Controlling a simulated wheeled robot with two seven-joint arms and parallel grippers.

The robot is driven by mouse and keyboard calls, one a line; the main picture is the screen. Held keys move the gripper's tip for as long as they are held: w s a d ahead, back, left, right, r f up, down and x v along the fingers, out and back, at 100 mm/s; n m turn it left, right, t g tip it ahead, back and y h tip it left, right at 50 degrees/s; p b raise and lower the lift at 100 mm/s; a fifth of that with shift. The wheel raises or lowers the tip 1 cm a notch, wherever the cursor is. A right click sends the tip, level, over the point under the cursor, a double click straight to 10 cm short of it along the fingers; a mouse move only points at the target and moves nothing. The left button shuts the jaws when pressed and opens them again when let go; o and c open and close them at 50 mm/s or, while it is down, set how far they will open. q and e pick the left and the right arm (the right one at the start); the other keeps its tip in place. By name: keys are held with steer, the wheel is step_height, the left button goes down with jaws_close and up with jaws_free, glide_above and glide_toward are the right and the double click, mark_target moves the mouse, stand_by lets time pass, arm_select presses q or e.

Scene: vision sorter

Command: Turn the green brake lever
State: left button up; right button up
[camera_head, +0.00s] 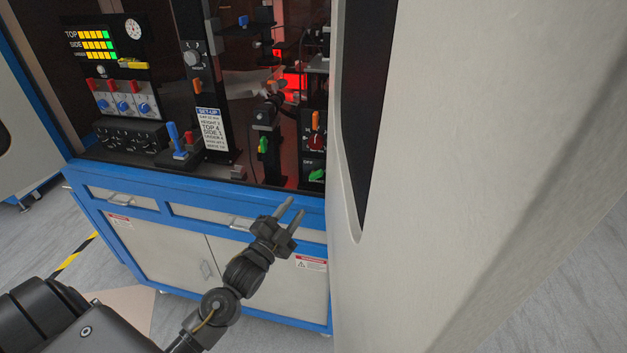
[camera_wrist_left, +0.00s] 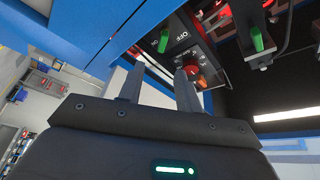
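Two green levers show, and I cannot tell from the frames which one is the brake. One green lever (camera_head: 263,145) is upright below a black bracket; it also shows in the left wrist view (camera_wrist_left: 257,38). The other green lever (camera_head: 317,175) is tilted on a small black panel at the right, near the large pale door; it shows in the left wrist view too (camera_wrist_left: 164,41). My left gripper (camera_head: 291,212) is open and empty, in front of the blue cabinet edge, below and apart from both levers. In the left wrist view its fingers (camera_wrist_left: 160,84) stand apart. My right gripper is out of view.
A large pale door or panel (camera_head: 480,150) fills the right side, close to the green lever there. A red knob (camera_head: 316,143) and an orange lever (camera_head: 316,121) sit above that lever. A blue joystick (camera_head: 174,140) stands left. The cabinet's blue edge (camera_head: 215,185) runs below the machine.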

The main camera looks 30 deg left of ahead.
mark_target(317, 176)
arm_select(q)
steer(key=p+x, duration=0.1)
steer(key=x, duration=0.2)
steer(key=p+x, duration=0.1)
steer(key=x, duration=0.5)
steer(key=shift+w+r+p, duration=0.15)
steer(key=shift+r+p, duration=0.25)
steer(key=shift+w, duration=0.75)
jaws_close()
